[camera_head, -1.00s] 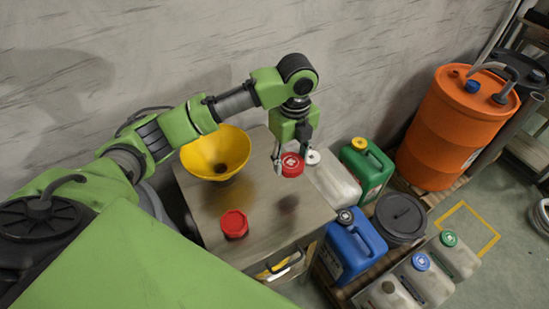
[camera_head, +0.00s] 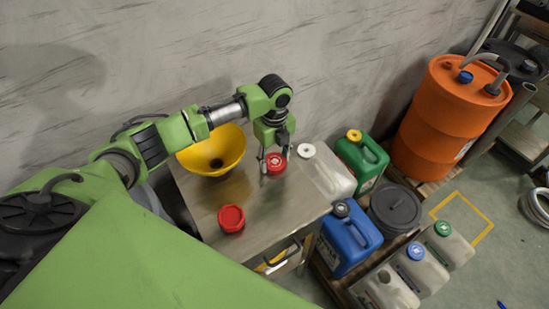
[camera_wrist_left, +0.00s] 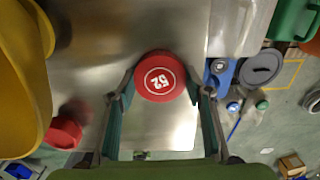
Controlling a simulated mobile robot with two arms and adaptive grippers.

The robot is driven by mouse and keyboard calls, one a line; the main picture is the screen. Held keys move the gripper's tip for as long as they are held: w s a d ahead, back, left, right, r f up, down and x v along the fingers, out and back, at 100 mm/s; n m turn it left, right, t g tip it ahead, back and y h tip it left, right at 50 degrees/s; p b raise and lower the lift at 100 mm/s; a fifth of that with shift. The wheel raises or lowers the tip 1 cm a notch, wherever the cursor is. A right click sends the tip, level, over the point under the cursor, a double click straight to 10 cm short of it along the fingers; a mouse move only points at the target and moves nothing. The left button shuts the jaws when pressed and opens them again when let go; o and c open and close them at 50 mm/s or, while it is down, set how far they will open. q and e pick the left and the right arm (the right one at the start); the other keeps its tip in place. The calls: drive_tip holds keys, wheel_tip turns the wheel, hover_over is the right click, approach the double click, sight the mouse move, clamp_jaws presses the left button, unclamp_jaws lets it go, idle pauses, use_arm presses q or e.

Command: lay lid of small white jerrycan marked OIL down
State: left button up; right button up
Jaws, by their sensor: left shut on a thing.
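My left gripper (camera_head: 274,160) is shut on a round red lid (camera_head: 275,165) over the right part of the metal table (camera_head: 204,205). In the left wrist view the red lid (camera_wrist_left: 159,77) sits between the fingertips, its top bearing a white ring and the mark 52. A gap below it is hard to judge. A second red round piece (camera_head: 231,219) stands on the table nearer the front. A small white jerrycan (camera_head: 385,290) at the lower front shows no coloured cap. No OIL mark is readable. My right gripper is out of view.
A yellow funnel (camera_head: 212,152) is at the table's back left. Right of the table are a white can (camera_head: 328,175), a green can (camera_head: 362,160), a blue can (camera_head: 347,241) and a grey lidded bucket (camera_head: 395,212). The table's front middle is clear.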

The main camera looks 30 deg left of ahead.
sight(274, 161)
use_arm(q)
drive_tip(key=shift+f, duration=0.15)
drive_tip(key=o, duration=1.2)
drive_tip(key=shift+o, duration=0.2)
wheel_tip(274, 161, up, 12)
drive_tip(key=shift+r+b, duration=0.25)
drive_tip(key=shift+b, duration=0.1)
